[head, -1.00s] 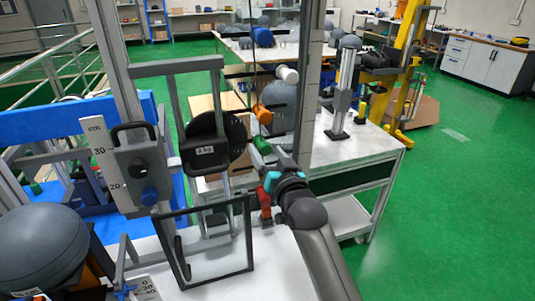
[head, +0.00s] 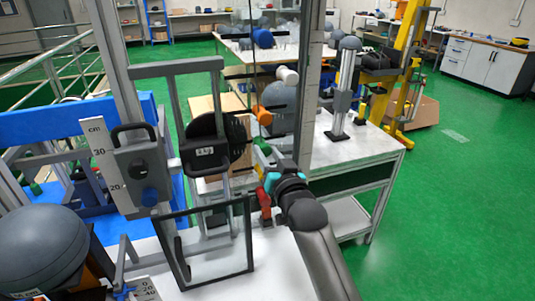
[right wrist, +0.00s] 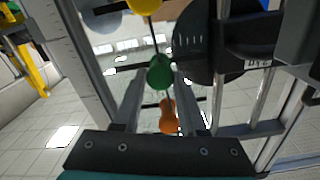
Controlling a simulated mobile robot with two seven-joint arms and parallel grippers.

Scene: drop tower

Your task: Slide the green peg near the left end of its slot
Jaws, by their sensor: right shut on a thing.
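The green peg (head: 262,146) is a small rounded knob beside the grey upright in the head view. In the right wrist view, the green peg (right wrist: 160,72) sits between my finger ends. My right gripper (head: 268,157) reaches up to it from the lower right and is shut on it. In the right wrist view, the right gripper's two fingers (right wrist: 159,82) close on either side of the knob. The peg's slot is mostly hidden, so I cannot tell the peg's place along it. My left gripper is not in view.
Above are an orange peg (head: 261,114), a white peg (head: 288,75) and a blue peg (head: 263,37). A black 2 kg weight (head: 203,152) hangs just left. The grey upright (head: 307,100) stands close right. A framed clear panel (head: 215,245) stands in front.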

